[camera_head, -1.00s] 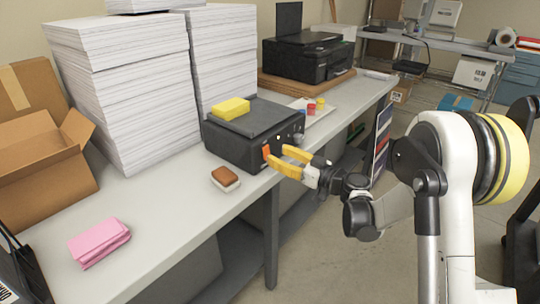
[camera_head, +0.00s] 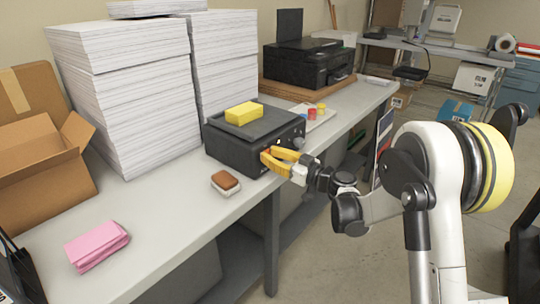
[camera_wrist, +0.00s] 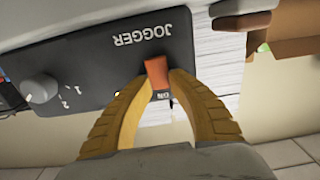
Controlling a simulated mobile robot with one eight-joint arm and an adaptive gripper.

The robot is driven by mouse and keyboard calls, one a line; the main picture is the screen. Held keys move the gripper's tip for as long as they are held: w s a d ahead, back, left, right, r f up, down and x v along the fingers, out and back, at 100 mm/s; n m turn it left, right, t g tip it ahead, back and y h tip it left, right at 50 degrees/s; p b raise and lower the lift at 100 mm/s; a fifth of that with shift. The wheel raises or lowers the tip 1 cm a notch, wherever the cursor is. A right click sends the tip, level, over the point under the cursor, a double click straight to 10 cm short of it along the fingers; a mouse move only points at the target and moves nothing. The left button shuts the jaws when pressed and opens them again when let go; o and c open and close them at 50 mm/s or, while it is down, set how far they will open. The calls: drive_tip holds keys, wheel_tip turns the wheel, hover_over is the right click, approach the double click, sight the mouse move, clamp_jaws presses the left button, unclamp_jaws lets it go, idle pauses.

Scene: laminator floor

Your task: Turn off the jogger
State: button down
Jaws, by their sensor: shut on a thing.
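The jogger (camera_head: 232,151) is a black box on the table, with a yellow block (camera_head: 243,113) on its top. Its front panel (camera_wrist: 100,62) shows upside down in the wrist view, with the label JOGGER, a grey knob (camera_wrist: 40,89) and an orange-red switch (camera_wrist: 156,70). My gripper (camera_head: 266,156) is at the panel's front left corner. In the wrist view my gripper's yellow fingertips (camera_wrist: 157,76) are closed on the two sides of the switch. The word ON shows between the fingers beside the switch. In the head view the fingers hide the switch.
A brown-and-white block (camera_head: 226,183) and a pink cloth (camera_head: 97,246) lie on the table (camera_head: 170,222) to the left. Tall paper stacks (camera_head: 130,100) stand behind. A tray with small coloured tubs (camera_head: 320,113) and a black printer (camera_head: 308,62) are farther back.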

drive_tip(key=shift+f+t+y, duration=0.25)
drive_tip(key=shift+t+y, duration=0.55)
drive_tip(key=shift+y, duration=0.1)
drive_tip(key=shift+s+d+t+y, duration=0.1)
drive_tip(key=shift+t+y, duration=0.3)
drive_tip(key=shift+y, duration=0.2)
drive_tip(key=c, duration=1.2)
unclamp_jaws()
drive_tip(key=v, duration=1.2)
